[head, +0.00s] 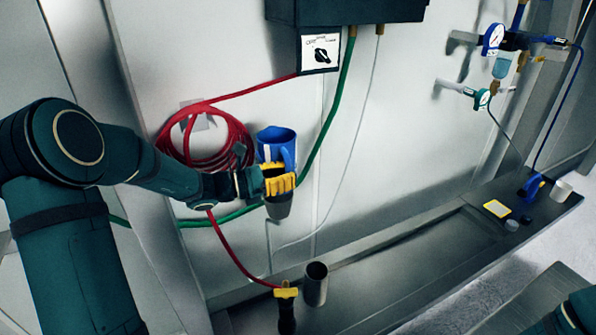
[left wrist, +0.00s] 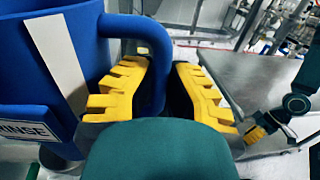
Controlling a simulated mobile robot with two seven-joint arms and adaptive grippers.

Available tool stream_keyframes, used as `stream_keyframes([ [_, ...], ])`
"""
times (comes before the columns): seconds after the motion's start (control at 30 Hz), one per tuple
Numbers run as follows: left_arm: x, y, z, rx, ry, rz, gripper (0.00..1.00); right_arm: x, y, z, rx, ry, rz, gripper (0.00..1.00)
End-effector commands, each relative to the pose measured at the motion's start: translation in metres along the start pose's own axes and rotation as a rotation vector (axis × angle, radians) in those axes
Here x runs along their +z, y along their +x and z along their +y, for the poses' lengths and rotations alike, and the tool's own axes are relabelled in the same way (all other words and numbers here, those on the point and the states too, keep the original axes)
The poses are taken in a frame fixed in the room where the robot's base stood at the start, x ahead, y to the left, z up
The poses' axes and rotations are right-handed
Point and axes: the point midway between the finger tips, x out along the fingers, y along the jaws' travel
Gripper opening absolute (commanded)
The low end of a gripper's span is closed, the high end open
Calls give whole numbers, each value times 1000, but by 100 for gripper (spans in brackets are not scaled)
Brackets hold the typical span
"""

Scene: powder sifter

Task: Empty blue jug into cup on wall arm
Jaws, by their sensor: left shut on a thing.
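The blue jug (head: 276,143) is in front of the wall, its open top facing up, roughly upright; its contents cannot be seen. In the left wrist view the jug (left wrist: 40,80) fills the left side, with a white stripe and part of a label. My left gripper (head: 279,180) is shut on the jug's handle (left wrist: 158,60), with yellow fingers on either side. A dark grey cup (head: 279,208) shows just below the fingers, its top hidden by them; its support is unclear. My right gripper (left wrist: 257,134) shows small in the left wrist view, its opening unclear.
A coiled red hose (head: 205,145) hangs on the wall beside the jug, and a green hose (head: 335,120) runs behind. A metal cylinder (head: 315,285) and a yellow-topped hose nozzle (head: 286,305) stand below. A dark bench (head: 400,280) extends right; gauges (head: 493,38) are at upper right.

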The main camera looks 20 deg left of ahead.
Motion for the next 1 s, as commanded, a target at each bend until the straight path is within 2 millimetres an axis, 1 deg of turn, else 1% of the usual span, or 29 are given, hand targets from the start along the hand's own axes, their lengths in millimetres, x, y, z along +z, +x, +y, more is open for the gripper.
stream_keyframes([
  [0.03,3,0,0,0,3,-3,0,0,0,0,0,0,0,47],
  [0.17,1,0,0,0,-8,-3,0,0,0,0,0,0,0,47],
  [0.63,-19,0,-6,0,-107,-3,0,0,2,0,0,0,0,47],
  [1.0,-21,0,-6,0,-117,-3,0,0,2,1,0,0,0,47],
])
